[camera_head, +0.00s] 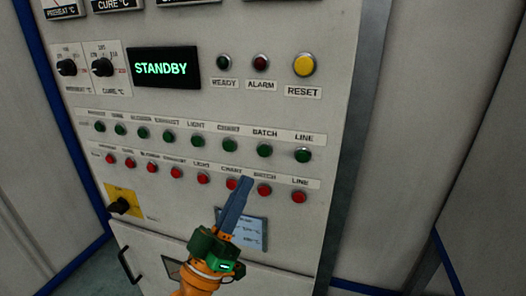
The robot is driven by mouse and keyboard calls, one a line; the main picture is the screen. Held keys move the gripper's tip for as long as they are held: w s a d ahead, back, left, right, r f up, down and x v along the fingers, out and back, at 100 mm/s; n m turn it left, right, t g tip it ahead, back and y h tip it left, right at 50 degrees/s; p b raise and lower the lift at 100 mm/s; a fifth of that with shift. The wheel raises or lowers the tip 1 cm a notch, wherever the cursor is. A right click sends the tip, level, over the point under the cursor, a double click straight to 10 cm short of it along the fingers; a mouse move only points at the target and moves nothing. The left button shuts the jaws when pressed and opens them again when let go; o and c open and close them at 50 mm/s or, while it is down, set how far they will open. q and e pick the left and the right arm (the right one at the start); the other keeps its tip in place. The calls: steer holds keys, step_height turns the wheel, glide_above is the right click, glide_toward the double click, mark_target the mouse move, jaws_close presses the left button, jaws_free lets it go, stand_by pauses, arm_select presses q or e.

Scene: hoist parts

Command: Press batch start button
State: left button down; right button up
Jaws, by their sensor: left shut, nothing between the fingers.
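The batch start button is the green button (264,150) under the BATCH label in the upper button row. The red BATCH button (264,190) sits below it in the lower row. My left gripper (246,181) is shut and empty, its blue-grey fingers pointing up at the panel. In the picture its tips lie between the red CHART button (232,184) and the red BATCH button, below the green BATCH button and slightly left of it. I cannot tell how far the tips are from the panel. My right gripper is not in view.
Other green buttons, such as LINE (302,155), flank the BATCH one. A display (165,68) reads STANDBY. A yellow RESET button (304,65) is at upper right. Two black knobs are at left, and a yellow-plated switch (122,204) is lower left.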

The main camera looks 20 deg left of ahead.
mark_target(264, 150)
arm_select(q)
steer(key=w+b, duration=0.4)
steer(key=w, duration=0.5)
steer(key=shift+f+b, duration=0.15)
steer(key=shift+b, duration=0.15)
stand_by(1.6)
steer(key=shift+w+b, duration=0.3)
steer(key=shift+w, duration=0.15)
steer(key=shift+w+b, duration=0.4)
steer(key=shift+b, duration=0.05)
stand_by(0.5)
steer(key=shift+s+p, duration=0.4)
steer(key=shift+p, duration=0.2)
steer(key=shift+s, duration=0.4)
